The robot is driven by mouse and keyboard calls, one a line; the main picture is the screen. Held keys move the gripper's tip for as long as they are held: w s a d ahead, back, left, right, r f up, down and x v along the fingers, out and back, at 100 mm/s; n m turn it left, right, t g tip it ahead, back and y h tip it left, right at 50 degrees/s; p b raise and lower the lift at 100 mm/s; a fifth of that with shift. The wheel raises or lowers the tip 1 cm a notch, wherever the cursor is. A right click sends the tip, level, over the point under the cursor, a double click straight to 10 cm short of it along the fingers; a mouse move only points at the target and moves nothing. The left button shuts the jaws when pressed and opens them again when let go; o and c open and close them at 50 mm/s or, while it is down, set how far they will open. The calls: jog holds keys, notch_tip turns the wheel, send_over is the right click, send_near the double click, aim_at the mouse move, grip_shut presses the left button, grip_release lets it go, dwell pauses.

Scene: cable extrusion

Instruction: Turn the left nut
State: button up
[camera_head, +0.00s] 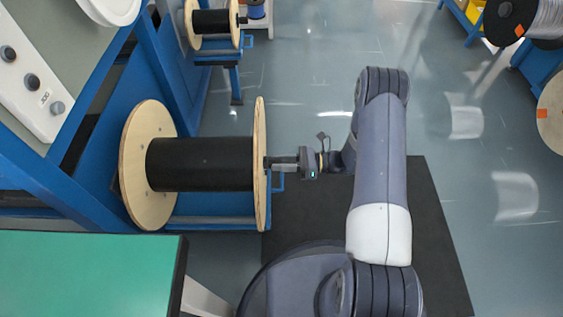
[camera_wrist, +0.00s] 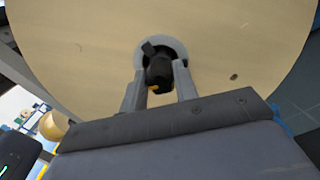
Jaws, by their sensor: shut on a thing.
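The nut (camera_wrist: 158,70) is a small dark piece with a yellow mark, at the centre of a pale wooden reel flange (camera_wrist: 245,50) in the wrist view. My gripper (camera_wrist: 160,78) has its two grey fingers on either side of the nut and is shut on it. In the head view my gripper (camera_head: 280,160) reaches from the right to the centre of the flange (camera_head: 260,190). The fingers hide the nut there. The reel carries a black wound drum (camera_head: 200,164).
A blue frame (camera_head: 215,222) holds the reel. A green-topped table (camera_head: 85,275) stands at the front left. A smaller reel (camera_head: 212,22) stands at the back. A dark mat (camera_head: 430,240) lies under my base, and grey floor is open to the right.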

jog(key=shift+m, duration=1.2)
jog(key=o, duration=1)
jog(key=shift+c, duration=0.2)
jog(key=shift+d, duration=0.15)
jog(key=d+p, duration=0.1)
jog(key=d, duration=0.9)
jog(key=shift+s+d+p, duration=0.15)
jog(key=shift+d+p, duration=0.15)
jog(key=shift+p, duration=0.05)
